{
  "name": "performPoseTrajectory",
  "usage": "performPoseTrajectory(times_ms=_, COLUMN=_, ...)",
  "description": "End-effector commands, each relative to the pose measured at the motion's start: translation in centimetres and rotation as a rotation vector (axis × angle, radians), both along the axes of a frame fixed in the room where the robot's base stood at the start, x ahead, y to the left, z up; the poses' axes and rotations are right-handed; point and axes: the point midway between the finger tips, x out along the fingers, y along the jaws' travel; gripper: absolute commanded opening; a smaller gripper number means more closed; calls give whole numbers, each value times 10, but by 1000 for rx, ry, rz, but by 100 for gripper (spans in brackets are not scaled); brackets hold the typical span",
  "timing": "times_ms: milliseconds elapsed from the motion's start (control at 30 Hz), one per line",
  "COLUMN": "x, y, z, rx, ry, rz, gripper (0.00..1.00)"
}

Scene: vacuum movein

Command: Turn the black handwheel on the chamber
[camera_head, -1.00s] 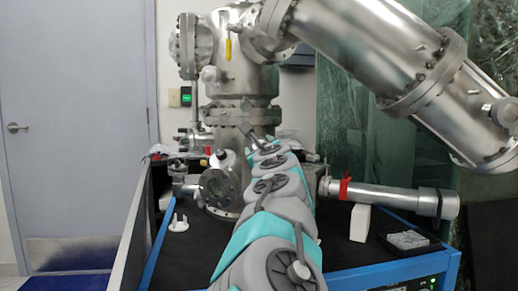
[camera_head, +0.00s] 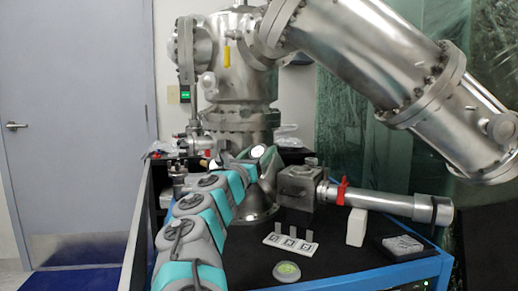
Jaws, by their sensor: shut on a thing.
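The steel chamber (camera_head: 228,92) stands at the back centre of the bench. My arm (camera_head: 212,192) reaches from the lower left up to the chamber's lower part and ends in grey and teal wrist links near a pale round cap. I cannot make out my gripper: its fingers are hidden behind my wrist links or too small to tell. I cannot clearly see the black handwheel either. A small dark part shows just left of my wrist, but I cannot tell what it is.
A thick steel tube (camera_head: 375,75) slopes down at the right. A grey block (camera_head: 297,186) joins a horizontal tube (camera_head: 385,203) with a red tie. A white marker stand (camera_head: 290,242), a green round dish (camera_head: 287,271) and a white block (camera_head: 356,227) are on the black bench top (camera_head: 335,255).

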Motion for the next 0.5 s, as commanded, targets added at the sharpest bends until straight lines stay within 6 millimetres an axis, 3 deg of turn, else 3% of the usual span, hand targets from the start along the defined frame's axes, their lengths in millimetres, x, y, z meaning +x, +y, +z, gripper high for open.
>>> performPoseTrajectory(times_ms=500, x=1, y=0, z=-2, rx=155, ry=-66, rz=-161, gripper=11)
